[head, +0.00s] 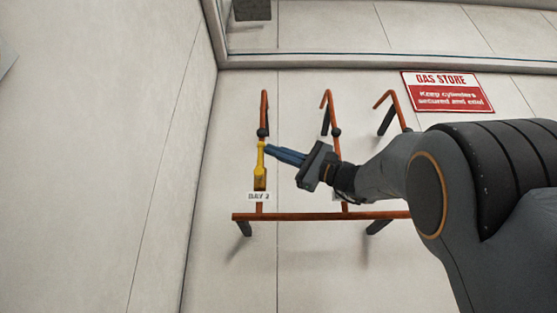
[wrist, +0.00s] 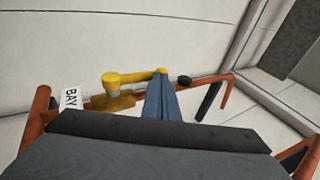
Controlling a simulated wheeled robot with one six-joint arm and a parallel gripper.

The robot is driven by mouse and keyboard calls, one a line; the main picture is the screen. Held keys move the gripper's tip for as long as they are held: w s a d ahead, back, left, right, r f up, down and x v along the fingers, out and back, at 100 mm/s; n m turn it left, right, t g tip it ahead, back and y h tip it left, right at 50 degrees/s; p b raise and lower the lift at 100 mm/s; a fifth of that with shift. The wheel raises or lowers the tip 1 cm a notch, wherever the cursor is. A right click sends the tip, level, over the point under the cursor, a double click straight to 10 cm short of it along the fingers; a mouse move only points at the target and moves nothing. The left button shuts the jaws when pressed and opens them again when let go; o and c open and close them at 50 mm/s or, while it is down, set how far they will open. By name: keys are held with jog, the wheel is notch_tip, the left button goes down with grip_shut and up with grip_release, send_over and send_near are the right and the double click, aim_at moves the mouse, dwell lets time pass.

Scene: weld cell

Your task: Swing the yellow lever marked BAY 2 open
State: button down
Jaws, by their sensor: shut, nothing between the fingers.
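The yellow lever (head: 261,158) is on the leftmost orange pipe, above a white label (head: 259,196) that reads BAY 2 or similar. In the head view it lies along the pipe, with a darker yellow body at its lower end. In the wrist view the lever (wrist: 135,77) runs sideways from its round hub to a tip at my fingertips. My gripper (head: 267,148) is shut and empty, its blue fingers reaching in from the right. The fingertips (wrist: 160,78) are at the lever's upper free end and seem to touch it; exact contact is hard to tell.
Two more orange pipes (head: 327,100) (head: 391,98) rise to the right, with my arm hiding their lower parts. A horizontal orange rail (head: 300,216) runs below. A red GAS STORE sign (head: 447,92) hangs at upper right. A side wall (head: 150,150) stands left of the lever.

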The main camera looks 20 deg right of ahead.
jog(key=shift+a+r, duration=0.2)
dwell(0.5)
jog(key=b+v, duration=0.4)
jog(key=v, duration=0.3)
jog(key=shift+d+f, duration=0.25)
jog(key=shift+d, duration=0.05)
jog(key=shift+s, duration=0.2)
